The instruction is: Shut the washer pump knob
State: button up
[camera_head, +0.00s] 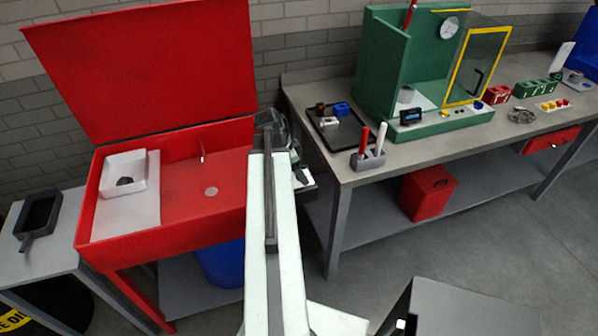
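The red parts washer (180,247) stands at the left with its lid (150,65) raised. A small thin spout (202,148) stands at the back of its basin, above a round drain (211,191). I cannot make out the pump knob; the washer's right end is partly hidden behind my arm. My gripper (272,122) is at the far end of the arm, near the washer's right edge. Its fingers are too dark and overlapped to tell open from shut, or whether they touch anything.
A white tray (112,187) with a dark part sits in the washer's left side. A grey workbench (345,177) at the right holds a green cabinet (378,55), a black tray (345,140) and a pen holder (368,163). A grey surface (455,310) is at front right; floor shows between.

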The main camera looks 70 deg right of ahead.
jog(key=shift+r, duration=0.1)
jog(key=p+v, duration=0.7)
jog(key=shift+r, duration=0.25)
jog(key=shift+w+a, duration=0.1)
